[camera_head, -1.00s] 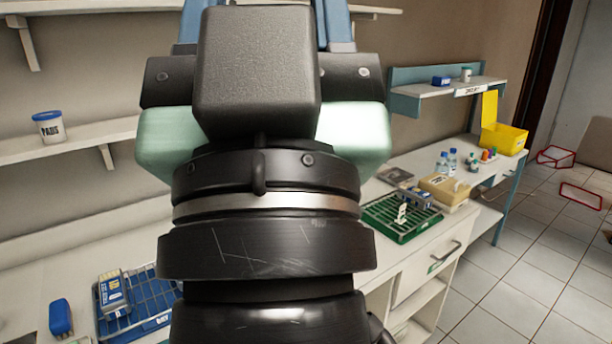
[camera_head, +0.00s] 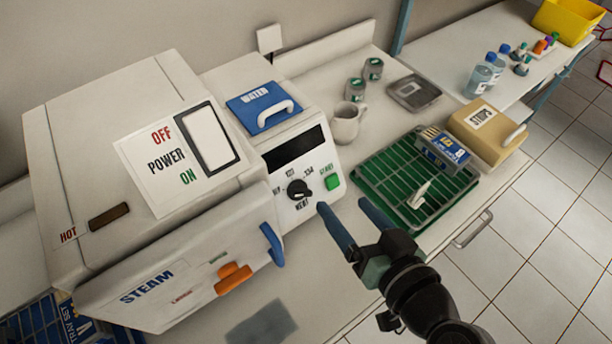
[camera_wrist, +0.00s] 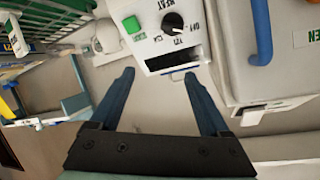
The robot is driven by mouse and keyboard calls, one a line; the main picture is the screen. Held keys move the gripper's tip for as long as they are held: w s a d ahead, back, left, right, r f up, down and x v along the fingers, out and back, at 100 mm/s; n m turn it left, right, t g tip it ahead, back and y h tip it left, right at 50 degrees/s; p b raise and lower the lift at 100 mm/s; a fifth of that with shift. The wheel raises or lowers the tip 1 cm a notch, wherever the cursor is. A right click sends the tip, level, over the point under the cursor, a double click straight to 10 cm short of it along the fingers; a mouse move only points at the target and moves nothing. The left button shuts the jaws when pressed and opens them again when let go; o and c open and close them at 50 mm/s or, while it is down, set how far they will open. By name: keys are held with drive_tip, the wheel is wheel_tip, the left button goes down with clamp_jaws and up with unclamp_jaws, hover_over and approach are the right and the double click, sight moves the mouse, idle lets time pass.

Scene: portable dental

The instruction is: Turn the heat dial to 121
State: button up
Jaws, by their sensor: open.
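The heat dial (camera_head: 298,190) is a round black knob on the white front panel of the steriliser (camera_head: 185,160), with HEAT below it and OFF, 121 and 134 around it. Its pale mark seems to face the OFF side, but it is small. A green START button (camera_head: 332,182) is right of it. My gripper (camera_head: 344,205) is open and empty, in front and to the right of the panel, apart from the dial. In the wrist view the dial (camera_wrist: 173,23) is upside down, beyond my open fingers (camera_wrist: 159,75).
The steriliser's STEAM door (camera_head: 175,270) with a blue handle (camera_head: 272,245) juts out left of the dial. A blue WATER lid (camera_head: 262,105) is above the panel. A jug (camera_head: 346,122) and a green rack (camera_head: 400,190) stand to the right.

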sight(304, 194)
drive_tip(key=s+f+y, duration=0.1)
drive_tip(key=s+f, duration=0.2)
drive_tip(key=p+x, duration=0.1)
drive_tip(key=x, duration=0.5)
drive_tip(key=p+x, duration=0.1)
drive_tip(key=x, duration=0.5)
drive_tip(key=shift+a+f+p, duration=0.15)
drive_tip(key=shift+a+p, duration=0.2)
drive_tip(key=shift+a, duration=0.2)
clamp_jaws()
